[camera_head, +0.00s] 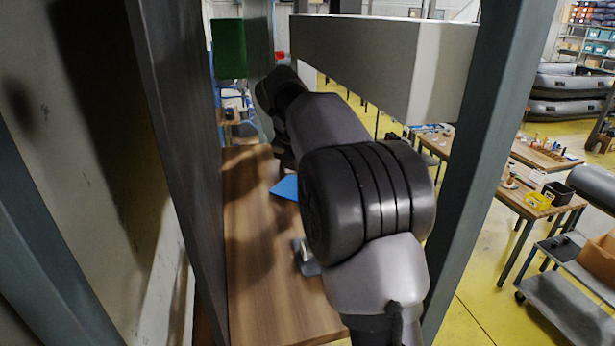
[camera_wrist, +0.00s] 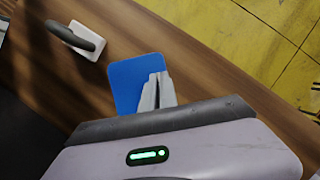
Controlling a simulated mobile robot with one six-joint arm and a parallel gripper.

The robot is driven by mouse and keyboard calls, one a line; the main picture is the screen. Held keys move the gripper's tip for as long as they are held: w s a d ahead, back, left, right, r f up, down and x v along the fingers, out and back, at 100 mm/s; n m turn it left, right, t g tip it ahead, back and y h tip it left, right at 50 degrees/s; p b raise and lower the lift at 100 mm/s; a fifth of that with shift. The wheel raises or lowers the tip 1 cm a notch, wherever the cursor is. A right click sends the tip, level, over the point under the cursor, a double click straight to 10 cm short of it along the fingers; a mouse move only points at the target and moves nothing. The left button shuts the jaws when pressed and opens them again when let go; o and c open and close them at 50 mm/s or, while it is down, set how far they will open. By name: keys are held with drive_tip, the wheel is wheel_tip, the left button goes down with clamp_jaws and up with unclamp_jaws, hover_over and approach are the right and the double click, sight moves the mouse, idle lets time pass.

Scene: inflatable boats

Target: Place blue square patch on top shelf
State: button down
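The blue square patch (camera_wrist: 130,79) has rounded corners and appears flat over the brown wooden surface in the wrist view. In the head view only part of the blue patch (camera_head: 286,187) shows to the left of my arm. My gripper (camera_wrist: 160,80) has its grey fingertips close together, overlapping the patch's right side in the wrist view. The gripper body hides the patch's near edge. I cannot tell whether the fingers touch or pinch the patch. In the head view my own arm hides most of the gripper.
The wooden shelf board (camera_head: 265,290) runs between a dark panel on the left and a grey post (camera_head: 490,150) on the right. A grey-handled tool with a pale base (camera_wrist: 82,40) lies near the patch. A thick pale beam (camera_head: 385,60) crosses above. A green box (camera_head: 229,48) is farther back.

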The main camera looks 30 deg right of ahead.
drive_tip(key=shift+f, duration=0.35)
drive_tip(key=shift+s+a+f, duration=0.1)
drive_tip(key=shift+s, duration=0.05)
drive_tip(key=c, duration=1.6)
unclamp_jaws()
drive_tip(key=shift+c, duration=0.2)
drive_tip(key=v, duration=0.7)
drive_tip(key=shift+a+r, duration=0.1)
drive_tip(key=shift+r, duration=0.25)
